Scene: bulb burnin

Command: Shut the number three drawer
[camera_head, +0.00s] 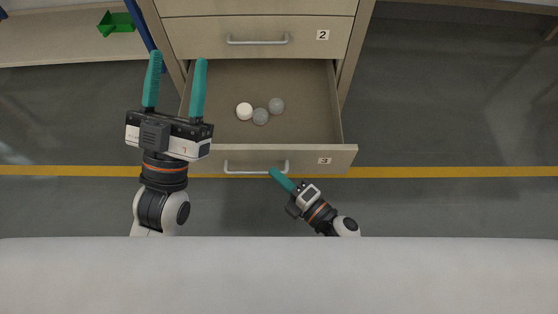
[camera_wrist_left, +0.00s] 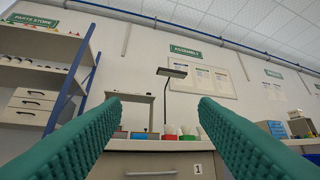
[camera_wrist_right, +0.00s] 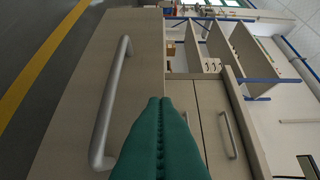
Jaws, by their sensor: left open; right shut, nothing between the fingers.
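The number three drawer (camera_head: 325,161) is pulled well out of the beige cabinet in the head view. My left gripper (camera_head: 176,56) is open and empty over the drawer's left side, pointing towards the cabinet.
The number two drawer (camera_head: 310,35) above is shut. The floor to the right of the cabinet (camera_head: 450,110) is clear, crossed by a yellow line (camera_head: 450,171).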

